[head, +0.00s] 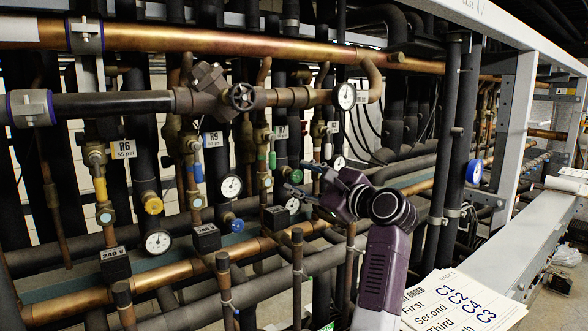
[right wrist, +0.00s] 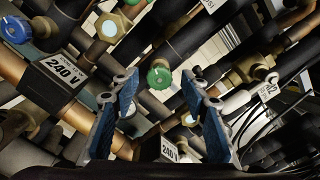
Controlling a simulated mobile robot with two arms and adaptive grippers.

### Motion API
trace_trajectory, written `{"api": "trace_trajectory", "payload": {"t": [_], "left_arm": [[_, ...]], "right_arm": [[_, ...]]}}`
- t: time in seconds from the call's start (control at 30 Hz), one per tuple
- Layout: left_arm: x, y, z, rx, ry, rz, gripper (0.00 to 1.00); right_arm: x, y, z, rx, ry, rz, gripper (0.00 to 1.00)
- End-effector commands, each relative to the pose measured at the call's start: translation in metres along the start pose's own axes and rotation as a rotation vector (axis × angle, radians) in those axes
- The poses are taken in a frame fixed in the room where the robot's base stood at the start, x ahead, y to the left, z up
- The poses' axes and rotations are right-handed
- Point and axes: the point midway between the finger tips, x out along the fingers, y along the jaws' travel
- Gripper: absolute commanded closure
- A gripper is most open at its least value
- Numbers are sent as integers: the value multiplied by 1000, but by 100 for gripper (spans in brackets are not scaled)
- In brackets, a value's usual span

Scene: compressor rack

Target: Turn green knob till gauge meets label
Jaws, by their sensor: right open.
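The green knob (head: 295,176) sits low on a pipe right of the blue knob. It also shows in the right wrist view (right wrist: 160,77), framed between my fingertips. My right gripper (head: 301,179) is open, its blue fingers pointing at the knob. The knob looks just ahead of the fingertips; contact is not visible. A white round gauge (head: 292,205) is just below the knob, partly hidden by a finger, and its needle is too small to read. The label marked R7 (head: 281,131) hangs above, with a small psi figure. My left gripper is not in view.
Pipes and valves crowd around the gripper. A blue knob (head: 237,225) and yellow knob (head: 153,205) are left of it, with gauges nearby. Black 240 V boxes (head: 206,237) sit below. A paper order sheet (head: 463,302) lies at lower right.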

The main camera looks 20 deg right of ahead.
Motion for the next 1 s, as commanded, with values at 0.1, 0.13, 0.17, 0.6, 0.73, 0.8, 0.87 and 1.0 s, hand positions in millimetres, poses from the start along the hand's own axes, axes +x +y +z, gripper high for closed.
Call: {"api": "trace_trajectory", "payload": {"t": [0.1, 0.13, 0.17, 0.6, 0.73, 0.8, 0.87, 1.0], "left_arm": [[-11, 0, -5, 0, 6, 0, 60], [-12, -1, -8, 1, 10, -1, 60], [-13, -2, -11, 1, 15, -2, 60], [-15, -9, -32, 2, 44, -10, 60], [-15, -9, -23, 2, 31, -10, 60], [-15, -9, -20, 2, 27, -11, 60], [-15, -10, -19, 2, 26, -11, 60], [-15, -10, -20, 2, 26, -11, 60]], "right_arm": [[16, -2, 2, 1, 0, 2, 58], [19, -1, 2, 1, 0, 3, 58], [21, -1, 2, 0, -1, 3, 58], [30, 0, 0, -1, 0, 0, 61], [30, 0, 0, -1, 0, 0, 75], [30, 0, 0, -1, 0, 0, 83], [30, 0, 0, -1, 0, 1, 89], [30, 1, 0, 0, 0, 1, 100]]}}
